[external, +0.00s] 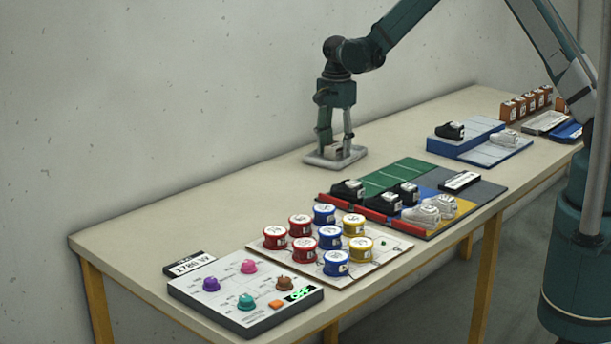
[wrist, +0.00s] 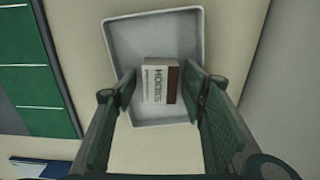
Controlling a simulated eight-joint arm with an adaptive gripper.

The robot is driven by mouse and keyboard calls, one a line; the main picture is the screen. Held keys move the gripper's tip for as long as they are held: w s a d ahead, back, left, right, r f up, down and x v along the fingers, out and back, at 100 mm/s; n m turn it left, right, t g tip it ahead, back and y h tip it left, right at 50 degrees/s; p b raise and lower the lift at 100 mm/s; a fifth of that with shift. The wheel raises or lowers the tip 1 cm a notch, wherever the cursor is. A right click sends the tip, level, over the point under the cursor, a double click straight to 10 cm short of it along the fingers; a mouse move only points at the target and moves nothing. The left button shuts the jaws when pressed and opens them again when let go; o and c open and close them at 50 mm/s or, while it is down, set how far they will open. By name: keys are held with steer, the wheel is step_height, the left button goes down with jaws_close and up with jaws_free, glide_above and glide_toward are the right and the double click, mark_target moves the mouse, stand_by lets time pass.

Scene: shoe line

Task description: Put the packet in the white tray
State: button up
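The packet (wrist: 160,81) is a small white box with a brown end and dark lettering. It lies within the outline of the white tray (wrist: 153,27) in the wrist view and appears to rest on its floor. In the external view the packet (external: 333,149) shows low in the tray (external: 318,161), between the fingertips. My gripper (wrist: 160,80) points down over the tray with one finger on each side of the packet. A narrow gap shows beside the left finger, so the fingers look open around it; contact on the right side is hard to judge.
A green, blue and yellow board (external: 398,176) with black and white shoes stands in front of the tray. Red, blue and yellow tins (external: 330,238) and a knob panel (external: 240,298) lie nearer. A blue stand (external: 470,134) is to the right. Bare table lies left of the tray.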

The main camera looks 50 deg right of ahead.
mark_target(336, 145)
steer(key=shift+r, duration=0.2)
step_height(336, 145, up, 12)
steer(key=p, duration=0.1)
stand_by(0.7)
stand_by(0.6)
